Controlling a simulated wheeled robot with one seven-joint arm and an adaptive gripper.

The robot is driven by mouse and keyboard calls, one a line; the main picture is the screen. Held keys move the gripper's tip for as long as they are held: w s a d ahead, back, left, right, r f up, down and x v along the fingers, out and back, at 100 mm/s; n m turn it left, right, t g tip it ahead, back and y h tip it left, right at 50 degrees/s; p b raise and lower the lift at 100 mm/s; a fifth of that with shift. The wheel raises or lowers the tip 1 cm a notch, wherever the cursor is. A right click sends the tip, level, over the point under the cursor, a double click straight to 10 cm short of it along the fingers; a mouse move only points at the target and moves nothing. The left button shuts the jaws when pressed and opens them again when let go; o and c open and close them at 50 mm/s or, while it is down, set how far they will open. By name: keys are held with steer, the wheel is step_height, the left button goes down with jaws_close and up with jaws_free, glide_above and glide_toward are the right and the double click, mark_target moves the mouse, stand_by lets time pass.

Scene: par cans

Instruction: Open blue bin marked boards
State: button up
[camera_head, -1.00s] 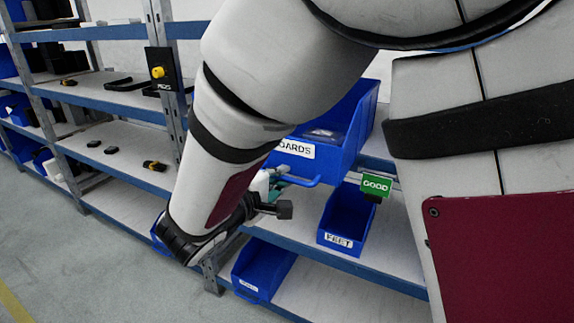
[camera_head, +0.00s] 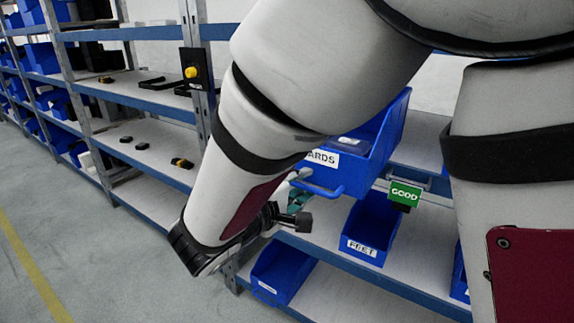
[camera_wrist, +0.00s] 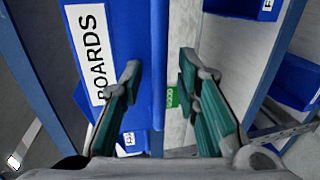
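The blue bin (camera_head: 378,135) whose white label reads "BOARDS" in the wrist view (camera_wrist: 88,50) sits on a shelf and sticks out past its edge. In the head view my arm covers the left part of its label. A blue handle bar (camera_head: 322,190) projects from its front. My gripper (camera_wrist: 162,85) has two teal-padded fingers, spread apart and empty. In the wrist view a blue strip (camera_wrist: 158,60), apparently the handle, runs between the fingers; I cannot tell whether it lies deep enough to be between the pads. In the head view my forearm hides most of my gripper.
A green "GOOD" sign (camera_head: 405,194) hangs right of the bin. A blue "FEET" bin (camera_head: 370,228) and another blue bin (camera_head: 283,272) stand lower. A shelf upright with a yellow button (camera_head: 190,72) is at left. The floor (camera_head: 120,270) at lower left is clear.

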steer(key=v, duration=1.2)
steer(key=s+d+r+m+g+p, duration=0.3)
steer(key=s+d+g, duration=0.1)
steer(key=d, duration=0.5)
steer(key=s+d+r+m+g+p, duration=0.2)
steer(key=s+d+g, duration=0.25)
steer(key=d, duration=0.45)
steer(key=s+d+r+m+y+p, duration=0.1)
steer(key=s+r+m+y+p, duration=0.2)
steer(key=s, duration=0.3)
steer(key=s+d+r+m+y+p, duration=0.2)
steer(key=s+r+y+p, duration=0.1)
steer(key=s+y, duration=0.3)
steer(key=shift+s+m+p, duration=0.3)
steer(key=shift+m+p, duration=0.1)
steer(key=shift+p, duration=0.1)
